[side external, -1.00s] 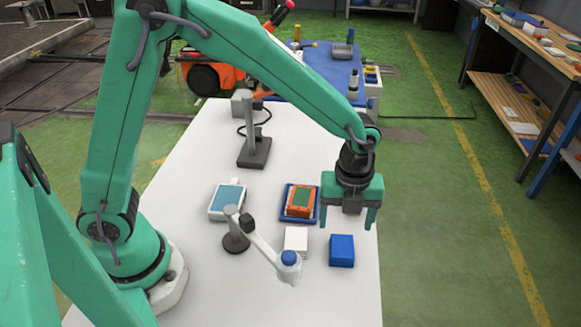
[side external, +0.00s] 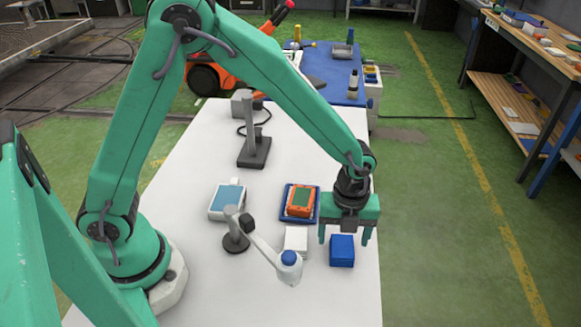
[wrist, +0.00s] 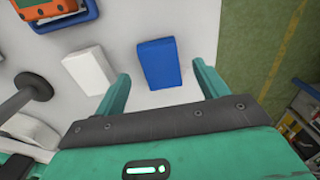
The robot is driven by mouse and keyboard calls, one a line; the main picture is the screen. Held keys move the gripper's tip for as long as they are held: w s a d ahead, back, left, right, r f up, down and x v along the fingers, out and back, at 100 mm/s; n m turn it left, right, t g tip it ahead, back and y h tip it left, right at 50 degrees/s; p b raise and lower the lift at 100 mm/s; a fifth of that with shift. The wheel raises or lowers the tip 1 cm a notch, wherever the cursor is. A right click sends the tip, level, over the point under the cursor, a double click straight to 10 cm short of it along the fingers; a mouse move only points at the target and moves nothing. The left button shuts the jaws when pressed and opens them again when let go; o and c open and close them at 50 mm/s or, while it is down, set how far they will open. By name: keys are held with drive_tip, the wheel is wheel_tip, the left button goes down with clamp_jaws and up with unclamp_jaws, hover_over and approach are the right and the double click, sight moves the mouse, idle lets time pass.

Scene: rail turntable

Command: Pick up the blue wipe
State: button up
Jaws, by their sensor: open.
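The blue wipe (side external: 342,251) is a small blue block lying on the white table near its right edge. It also shows in the wrist view (wrist: 159,64), ahead of and between the fingers. My gripper (side external: 346,240) is open and empty, with its fingers pointing down just above and behind the blue wipe in the side view. In the wrist view the open fingers (wrist: 161,82) stand to either side of the wipe's near end. I cannot tell the exact height between the fingertips and the wipe.
A white block (side external: 296,240) lies close to the left of the blue wipe. An orange device with a green face (side external: 300,201) sits in a blue tray (side external: 287,216) behind it. A jointed lamp-like stand (side external: 236,241) and a blue-screened device (side external: 227,199) are further left.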

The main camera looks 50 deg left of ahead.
sight(341, 250)
drive_tip(key=shift+f, duration=1.35)
drive_tip(key=c, duration=1)
